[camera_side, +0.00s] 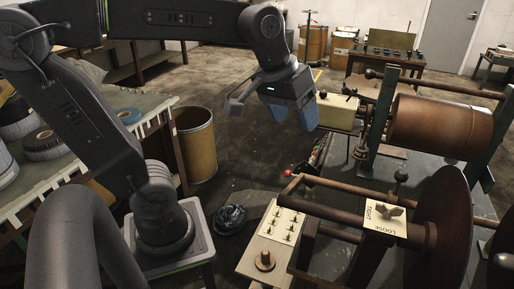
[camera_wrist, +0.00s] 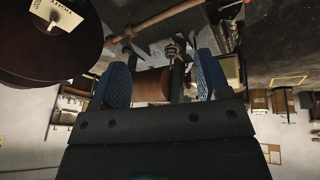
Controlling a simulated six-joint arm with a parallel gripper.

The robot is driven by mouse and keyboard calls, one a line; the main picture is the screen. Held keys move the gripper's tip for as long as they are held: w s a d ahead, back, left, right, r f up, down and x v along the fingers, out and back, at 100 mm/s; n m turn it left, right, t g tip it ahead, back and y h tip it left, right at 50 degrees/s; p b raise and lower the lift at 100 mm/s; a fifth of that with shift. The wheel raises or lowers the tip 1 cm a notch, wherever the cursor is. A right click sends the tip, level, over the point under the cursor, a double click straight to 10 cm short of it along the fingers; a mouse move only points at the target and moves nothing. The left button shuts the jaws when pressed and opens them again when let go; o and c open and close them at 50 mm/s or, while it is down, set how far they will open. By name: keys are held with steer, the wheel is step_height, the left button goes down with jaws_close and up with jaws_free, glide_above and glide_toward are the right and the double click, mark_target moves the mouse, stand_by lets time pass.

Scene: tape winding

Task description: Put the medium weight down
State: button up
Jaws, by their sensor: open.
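My gripper (camera_side: 293,122) is held high over the floor, left of the tape-winding machine, with its blue fingers pointing down. In the wrist view my gripper (camera_wrist: 162,62) has its two blue fingers spread wide apart, with nothing held between them. A small brass-coloured knob-like piece (camera_side: 264,260) stands on the near end of a pale panel (camera_side: 251,256) with several small pegs. I cannot tell whether this piece is the medium weight; no weight shows clearly as such. The gripper is well above and behind that panel, apart from it.
The machine has a copper roll (camera_side: 442,126), a large dark disc (camera_side: 446,235) and a TIGHT/LOOSE plate (camera_side: 379,220). A brown bin (camera_side: 196,147) and a table with tape rolls (camera_side: 45,146) are at left. A dark bundle (camera_side: 231,219) lies on the floor between my base and the machine.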

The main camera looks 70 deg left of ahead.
steer(key=s+f+m, duration=0.1)
steer(key=s, duration=0.1)
steer(key=s+f+m, duration=0.1)
steer(key=s+f, duration=0.1)
steer(key=s, duration=0.1)
steer(key=s+d+f+m+t, duration=0.1)
steer(key=s+f+m, duration=0.1)
steer(key=shift+s, duration=0.25)
steer(key=shift+c, duration=0.5)
steer(key=shift+s+f, duration=0.15)
steer(key=shift+f, duration=0.05)
steer(key=shift+c, duration=0.5)
